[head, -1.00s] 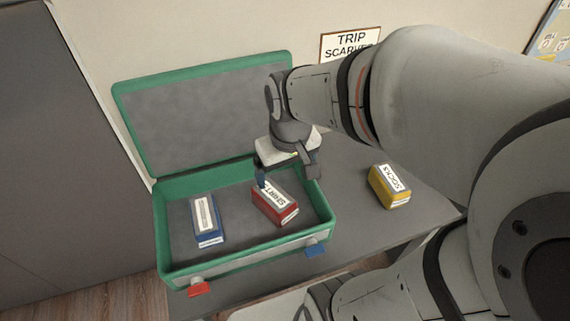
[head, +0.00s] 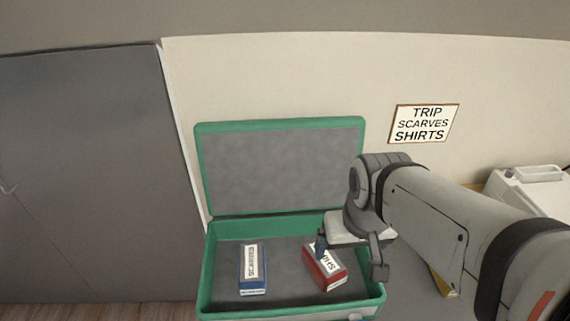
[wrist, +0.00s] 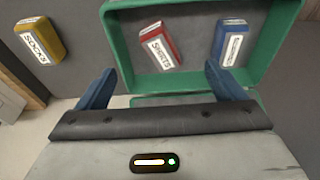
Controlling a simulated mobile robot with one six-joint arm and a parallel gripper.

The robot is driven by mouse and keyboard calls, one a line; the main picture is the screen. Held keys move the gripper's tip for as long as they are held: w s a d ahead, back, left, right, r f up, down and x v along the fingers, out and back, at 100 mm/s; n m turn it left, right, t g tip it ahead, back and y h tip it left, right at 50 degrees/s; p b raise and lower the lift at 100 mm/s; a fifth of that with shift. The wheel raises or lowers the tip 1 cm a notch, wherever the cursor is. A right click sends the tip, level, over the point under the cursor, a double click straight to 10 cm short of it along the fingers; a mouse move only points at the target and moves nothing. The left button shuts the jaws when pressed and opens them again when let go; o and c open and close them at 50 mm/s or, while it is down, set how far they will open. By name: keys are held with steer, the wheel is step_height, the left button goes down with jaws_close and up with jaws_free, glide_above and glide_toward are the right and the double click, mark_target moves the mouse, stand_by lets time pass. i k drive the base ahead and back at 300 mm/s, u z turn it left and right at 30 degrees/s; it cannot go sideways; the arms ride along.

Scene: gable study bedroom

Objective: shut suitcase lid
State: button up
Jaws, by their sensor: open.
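The green suitcase (head: 208,262) stands open on the table, its grey-lined lid (head: 280,170) upright against the wall. Inside lie a blue box marked scarves (head: 253,268) at the left and a red box marked shirts (head: 325,268) at the right. In the wrist view the suitcase rim (wrist: 120,50), the red box (wrist: 158,46) and the blue box (wrist: 231,42) show beyond the fingers. My gripper (wrist: 155,90) is open with nothing between its blue fingers. In the head view it hangs above the right part of the suitcase, partly covering the red box and right rim.
A yellow box marked socks (wrist: 39,40) lies on the table outside the suitcase; in the head view my arm mostly hides it. A sign reading trip, scarves, shirts (head: 423,124) hangs on the wall. A grey cabinet (head: 85,170) stands at the left and a white case (head: 530,190) at the right.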

mark_target(258, 166)
steer(key=u, duration=0.95)
steer(key=k, duration=1.15)
steer(key=z, duration=0.9)
steer(key=i, duration=1)
steer(key=z, duration=0.05)
